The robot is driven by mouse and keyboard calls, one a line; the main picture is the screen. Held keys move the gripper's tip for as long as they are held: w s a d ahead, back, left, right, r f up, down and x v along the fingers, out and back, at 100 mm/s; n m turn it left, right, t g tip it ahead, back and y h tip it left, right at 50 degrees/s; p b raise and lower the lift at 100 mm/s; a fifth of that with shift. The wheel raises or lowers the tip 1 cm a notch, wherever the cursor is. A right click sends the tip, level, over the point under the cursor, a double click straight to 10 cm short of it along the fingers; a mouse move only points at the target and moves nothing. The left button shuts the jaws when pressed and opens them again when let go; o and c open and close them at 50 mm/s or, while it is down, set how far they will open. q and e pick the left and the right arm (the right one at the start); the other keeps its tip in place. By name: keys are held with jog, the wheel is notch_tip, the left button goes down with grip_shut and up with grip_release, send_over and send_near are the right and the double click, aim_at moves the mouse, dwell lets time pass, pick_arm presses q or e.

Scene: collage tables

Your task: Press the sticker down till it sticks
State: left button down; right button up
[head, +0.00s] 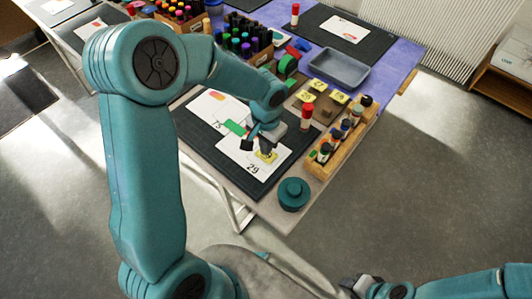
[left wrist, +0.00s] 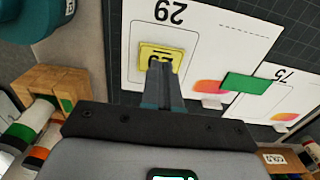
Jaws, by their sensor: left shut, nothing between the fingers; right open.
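A yellow sticker (left wrist: 158,54) with dark print lies on the white card marked 29 (left wrist: 225,35), inside a thin outlined box. In the head view, the sticker (head: 267,158) is partly covered by my left gripper (head: 269,148), and the card (head: 249,176) lies on the dark mat (head: 285,168). My left gripper is shut and empty. In the left wrist view its fingertips (left wrist: 160,66) overlap the sticker's near edge and hide part of its print. I cannot tell whether they press on it. My right gripper (head: 355,284) is open and empty, low and away from the table.
A green block (head: 234,128) lies across the edges of two cards. A red glue stick (head: 307,116) stands beyond my left gripper. A wooden rack of bottles (head: 320,168) and a teal round pot (head: 293,194) stand to the right. A grey tray (head: 340,68) lies farther back.

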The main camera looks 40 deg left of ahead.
pick_arm(q)
jog(key=shift+f+b, duration=0.85)
jog(key=shift+f, duration=0.05)
jog(key=shift+r, duration=0.1)
dwell(0.8)
notch_tip(320, 180, up, 7)
jog(key=p, duration=0.5)
dwell(0.4)
jog(key=shift+s, duration=0.1)
